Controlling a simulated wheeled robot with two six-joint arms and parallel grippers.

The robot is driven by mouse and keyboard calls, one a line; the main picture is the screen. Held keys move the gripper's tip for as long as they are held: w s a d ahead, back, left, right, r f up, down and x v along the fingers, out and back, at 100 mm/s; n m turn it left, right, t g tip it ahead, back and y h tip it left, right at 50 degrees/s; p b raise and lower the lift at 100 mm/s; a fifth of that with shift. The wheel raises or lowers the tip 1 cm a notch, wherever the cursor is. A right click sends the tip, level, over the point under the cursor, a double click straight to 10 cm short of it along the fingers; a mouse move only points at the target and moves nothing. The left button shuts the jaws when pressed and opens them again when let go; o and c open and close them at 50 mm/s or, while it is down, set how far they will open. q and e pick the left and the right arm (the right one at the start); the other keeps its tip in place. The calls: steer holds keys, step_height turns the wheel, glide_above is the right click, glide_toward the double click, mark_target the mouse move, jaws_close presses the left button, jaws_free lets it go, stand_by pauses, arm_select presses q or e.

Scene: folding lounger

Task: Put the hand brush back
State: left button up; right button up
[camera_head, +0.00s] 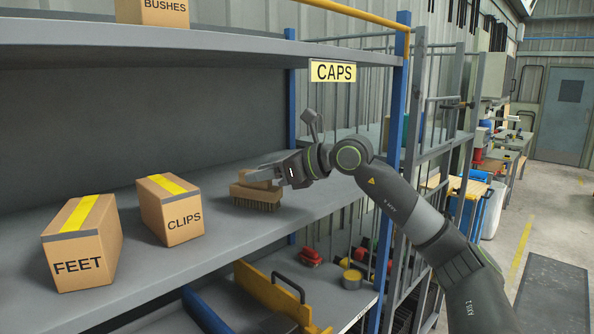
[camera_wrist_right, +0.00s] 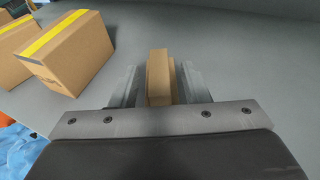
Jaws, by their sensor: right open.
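The wooden hand brush (camera_head: 257,195) sits on the middle shelf below the CAPS label, bristles down. My right gripper (camera_head: 266,174) is at the brush from the right, its fingers around the upper wooden part. In the right wrist view the tan wooden part of the brush (camera_wrist_right: 160,68) stands between the two grey fingers of my right gripper (camera_wrist_right: 158,80). A gap shows at the left finger; contact at the right finger is hard to tell. The jaws are open. My left gripper is not in view.
A CLIPS box (camera_head: 170,209) and a FEET box (camera_head: 82,243) stand left of the brush on the same shelf (camera_head: 225,230). A blue rack post (camera_head: 396,120) rises beside my right arm. The upper shelf (camera_head: 150,38) overhangs. Red and yellow items lie on the lower shelf.

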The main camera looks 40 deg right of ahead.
steer(key=b+v, duration=0.4)
steer(key=v, duration=0.1)
steer(key=b+v, duration=0.2)
steer(key=v, duration=0.1)
steer(key=shift+s+d+f, duration=0.15)
steer(key=shift+s+f, duration=0.1)
steer(key=shift+s+d+r+b, duration=0.25)
steer(key=shift+s+r+b, duration=0.25)
steer(key=shift+s+b, duration=0.2)
